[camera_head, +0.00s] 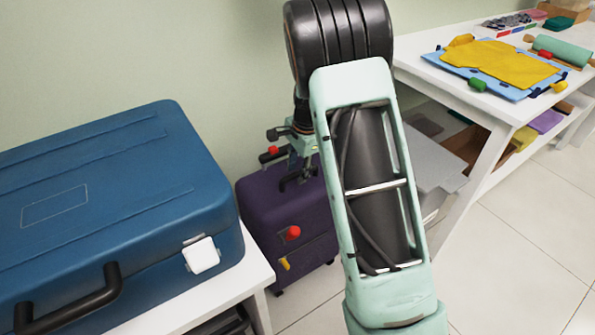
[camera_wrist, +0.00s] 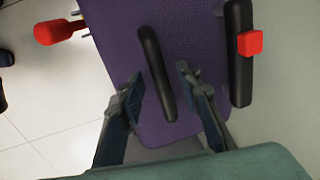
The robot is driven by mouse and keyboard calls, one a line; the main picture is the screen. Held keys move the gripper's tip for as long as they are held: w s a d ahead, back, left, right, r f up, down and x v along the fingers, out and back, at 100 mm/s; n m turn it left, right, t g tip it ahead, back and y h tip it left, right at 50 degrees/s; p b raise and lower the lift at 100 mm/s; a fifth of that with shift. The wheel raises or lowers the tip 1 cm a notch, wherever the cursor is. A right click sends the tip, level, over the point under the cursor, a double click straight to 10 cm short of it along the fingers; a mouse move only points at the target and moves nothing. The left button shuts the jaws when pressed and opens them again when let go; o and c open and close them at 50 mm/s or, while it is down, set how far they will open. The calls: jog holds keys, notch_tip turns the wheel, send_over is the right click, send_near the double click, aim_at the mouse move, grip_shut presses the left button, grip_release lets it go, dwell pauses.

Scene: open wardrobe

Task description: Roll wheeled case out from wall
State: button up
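The wheeled case (camera_head: 288,215) is dark purple and stands upright on the floor against the green wall, between two white tables. In the wrist view the case (camera_wrist: 115,35) shows its top face, with a black carry handle (camera_wrist: 150,60) in the middle. A second black handle with a red button (camera_wrist: 240,60) sits on the wall side. My gripper (camera_head: 297,178) is above the case top, partly hidden by my arm. In the wrist view my gripper (camera_wrist: 160,78) is open, one finger on each side of the carry handle, with gaps visible.
A large blue case (camera_head: 110,200) lies on the white table at left, close beside the purple case. A white worktable (camera_head: 465,95) with fabric and rolls stands at right, with a grey box (camera_head: 430,155) beneath. The tiled floor (camera_head: 520,230) in front is clear.

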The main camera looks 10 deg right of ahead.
grip_shut()
dwell(0.5)
